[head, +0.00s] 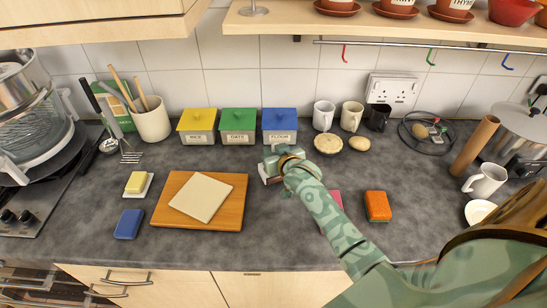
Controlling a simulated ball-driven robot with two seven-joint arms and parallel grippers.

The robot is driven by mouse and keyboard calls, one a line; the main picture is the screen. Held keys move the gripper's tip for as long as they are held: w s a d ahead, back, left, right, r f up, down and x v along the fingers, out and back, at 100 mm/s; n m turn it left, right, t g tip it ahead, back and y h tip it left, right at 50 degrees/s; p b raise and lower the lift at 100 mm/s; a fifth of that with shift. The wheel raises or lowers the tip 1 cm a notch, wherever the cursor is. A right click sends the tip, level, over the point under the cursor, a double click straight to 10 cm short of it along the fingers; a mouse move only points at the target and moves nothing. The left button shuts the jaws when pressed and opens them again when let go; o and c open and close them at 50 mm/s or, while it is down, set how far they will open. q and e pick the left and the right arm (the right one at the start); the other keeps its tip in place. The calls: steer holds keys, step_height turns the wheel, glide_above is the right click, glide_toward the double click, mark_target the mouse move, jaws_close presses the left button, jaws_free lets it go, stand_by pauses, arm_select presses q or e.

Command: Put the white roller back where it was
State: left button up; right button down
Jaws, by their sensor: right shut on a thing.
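My right gripper (268,168) reaches in from the lower right and is low over the counter, just in front of the blue-lidded box. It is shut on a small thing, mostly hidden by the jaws. A pale white edge (264,174) shows at the jaws' left side; it may be the white roller, but too little shows to be sure. I see no other white roller on the counter. My left gripper is not in view.
Yellow, green and blue boxes (280,126) stand behind the gripper. A pink item (331,199) is partly behind my arm, beside an orange sponge (377,205). Counter before the board's right side is clear.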

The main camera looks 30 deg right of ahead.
steer(key=shift+f, duration=0.75)
steer(key=shift+f, duration=0.35)
steer(key=shift+s+f+b, duration=0.25)
steer(key=shift+f+b, duration=0.05)
steer(key=shift+f, duration=0.05)
steer(key=c, duration=1.5)
jaws_free()
steer(key=shift+a+f, duration=0.1)
steer(key=shift+c, duration=0.2)
steer(key=shift+o, duration=1.4)
steer(key=shift+w, duration=0.2)
steer(key=shift+r, duration=0.55)
steer(key=p+v, duration=0.3)
steer(key=v, duration=0.9)
steer(key=shift+r, duration=0.2)
